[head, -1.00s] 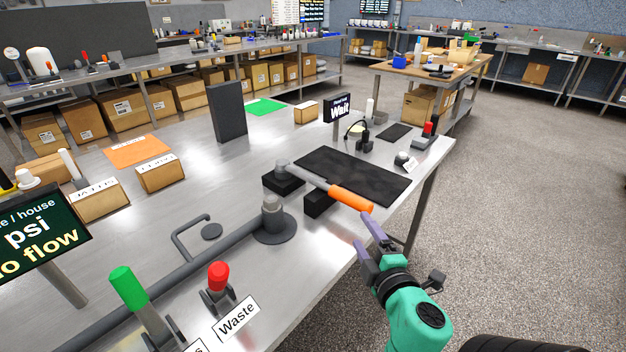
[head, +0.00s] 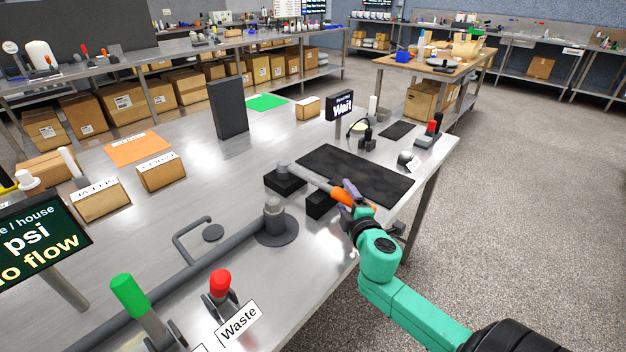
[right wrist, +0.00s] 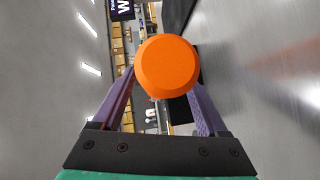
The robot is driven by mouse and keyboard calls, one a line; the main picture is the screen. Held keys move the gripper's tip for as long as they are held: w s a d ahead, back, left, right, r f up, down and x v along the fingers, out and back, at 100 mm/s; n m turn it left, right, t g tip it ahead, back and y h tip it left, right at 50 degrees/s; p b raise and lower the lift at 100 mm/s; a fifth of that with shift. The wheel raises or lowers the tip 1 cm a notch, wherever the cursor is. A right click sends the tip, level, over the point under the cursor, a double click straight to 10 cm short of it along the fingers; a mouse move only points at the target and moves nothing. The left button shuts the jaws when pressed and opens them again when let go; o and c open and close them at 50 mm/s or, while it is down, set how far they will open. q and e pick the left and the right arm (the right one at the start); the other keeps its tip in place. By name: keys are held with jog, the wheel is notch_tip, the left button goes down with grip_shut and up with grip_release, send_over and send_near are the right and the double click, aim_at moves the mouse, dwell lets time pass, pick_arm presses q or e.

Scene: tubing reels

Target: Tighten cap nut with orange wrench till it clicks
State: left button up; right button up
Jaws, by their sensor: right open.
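The orange wrench (head: 299,176) has a grey shaft and head and an orange handle. It lies across black blocks (head: 286,182) in front of a dark mat. My right gripper (head: 350,196) is open at the handle's near end. In the right wrist view the round orange handle end (right wrist: 167,67) sits between the two purple fingers, which stand on either side. A grey upright fitting (head: 273,209) rises from a round flange at the end of the grey pipe; it may carry the cap nut, but I cannot tell. My left gripper is not in view.
A dark mat (head: 374,178) lies behind the wrench. A "Wait" sign (head: 341,107) stands at the back. Green (head: 130,296) and red (head: 220,283) handled valves stand at the front, near a "Waste" label. The table's right edge is close to my right arm.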

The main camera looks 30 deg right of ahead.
jog(key=shift+s, duration=0.1)
grip_shut()
dwell(1.2)
jog(key=shift+r, duration=0.15)
